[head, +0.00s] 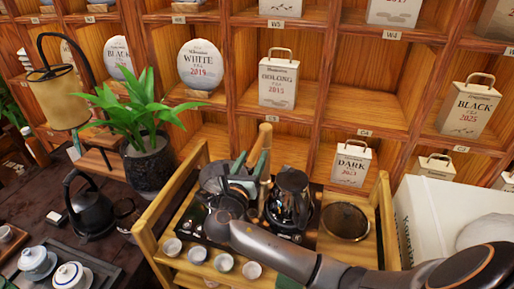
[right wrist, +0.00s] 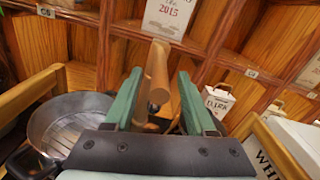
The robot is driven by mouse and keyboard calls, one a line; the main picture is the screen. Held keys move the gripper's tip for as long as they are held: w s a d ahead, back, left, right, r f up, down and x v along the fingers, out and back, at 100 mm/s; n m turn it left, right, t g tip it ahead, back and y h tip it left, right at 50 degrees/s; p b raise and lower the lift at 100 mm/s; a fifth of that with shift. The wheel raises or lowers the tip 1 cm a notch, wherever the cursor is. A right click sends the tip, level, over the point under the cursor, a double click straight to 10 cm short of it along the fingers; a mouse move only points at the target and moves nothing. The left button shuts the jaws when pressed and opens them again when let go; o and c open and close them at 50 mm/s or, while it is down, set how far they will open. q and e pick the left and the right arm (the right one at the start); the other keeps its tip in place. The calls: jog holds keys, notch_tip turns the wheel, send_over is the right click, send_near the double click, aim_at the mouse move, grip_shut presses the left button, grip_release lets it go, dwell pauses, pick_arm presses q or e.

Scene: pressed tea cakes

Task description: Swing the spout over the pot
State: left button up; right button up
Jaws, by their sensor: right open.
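My right gripper (head: 254,157) reaches over the wooden tea cart, its green fingers apart. In the right wrist view the open fingers (right wrist: 158,92) stand on either side of a light wooden bar, which appears to be the spout's grip (right wrist: 158,72); a gap shows on both sides. The wooden piece also shows in the head view (head: 259,146). An open metal pot (right wrist: 72,122) lies to the left of the fingers in the wrist view. The spout's lower part is hidden behind the gripper. My left gripper is not in view.
A dark kettle (head: 289,197) stands right of the gripper, beside a round sieve-like dish (head: 346,221). Small cups (head: 223,262) line the front of the cart (head: 148,246). Shelves with tea tins (head: 278,78) rise behind. A plant (head: 149,160) and black kettle (head: 92,208) stand left.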

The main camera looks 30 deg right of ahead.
aim_at(257, 150)
jog(key=shift+x, duration=2.2)
jog(key=shift+c, duration=0.3)
grip_shut()
